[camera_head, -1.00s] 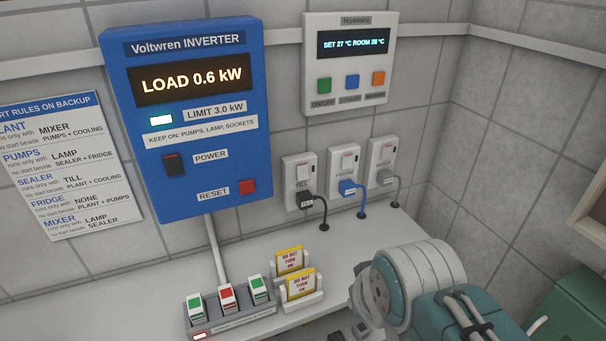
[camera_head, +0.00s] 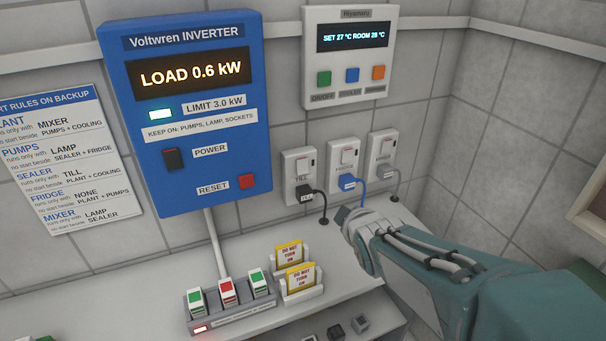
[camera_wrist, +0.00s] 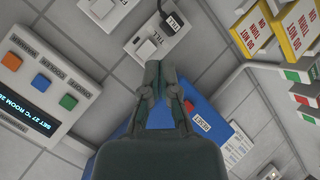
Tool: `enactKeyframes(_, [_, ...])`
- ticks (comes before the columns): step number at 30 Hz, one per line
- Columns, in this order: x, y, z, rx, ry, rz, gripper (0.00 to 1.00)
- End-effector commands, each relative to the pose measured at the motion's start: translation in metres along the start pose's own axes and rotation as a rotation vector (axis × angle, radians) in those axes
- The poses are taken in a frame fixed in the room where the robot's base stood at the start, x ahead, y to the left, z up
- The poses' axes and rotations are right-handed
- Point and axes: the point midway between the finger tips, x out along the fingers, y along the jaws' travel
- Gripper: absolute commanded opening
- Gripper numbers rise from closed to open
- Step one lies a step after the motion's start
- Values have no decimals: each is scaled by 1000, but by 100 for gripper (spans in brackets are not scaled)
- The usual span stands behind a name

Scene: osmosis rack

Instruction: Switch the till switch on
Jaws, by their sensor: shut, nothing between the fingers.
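The till switch (camera_head: 302,166) is a white rocker on the wall socket labelled TILL, left of two similar sockets in the head view. A black plug marked TILL (camera_head: 306,197) sits in its lower part. In the wrist view, the till socket (camera_wrist: 144,50) is at the top middle, with its plug (camera_wrist: 173,21) above it. My gripper (camera_wrist: 164,68) is shut and empty, its fingertips showing just below and right of the till switch in that view. I cannot tell whether they touch it. The rocker's position is too small to tell. My fingertips are not clear in the head view.
The fridge socket (camera_head: 344,160) and mixer socket (camera_head: 382,150) stand right of the till socket. The blue inverter (camera_head: 187,130) reads LOAD 0.6 kW. The thermostat panel (camera_head: 349,60) is above. Yellow DO NOT TURN ON tags (camera_head: 297,278) stand on the shelf.

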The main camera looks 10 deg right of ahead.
Motion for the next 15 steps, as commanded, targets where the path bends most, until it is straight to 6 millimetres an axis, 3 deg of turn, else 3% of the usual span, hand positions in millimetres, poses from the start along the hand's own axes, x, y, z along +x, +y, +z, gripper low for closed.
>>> enactKeyframes(6, [38, 5, -6, -272, 134, 97, 0])
enactKeyframes(15, [69, 0, -16, -584, 317, 253, 0])
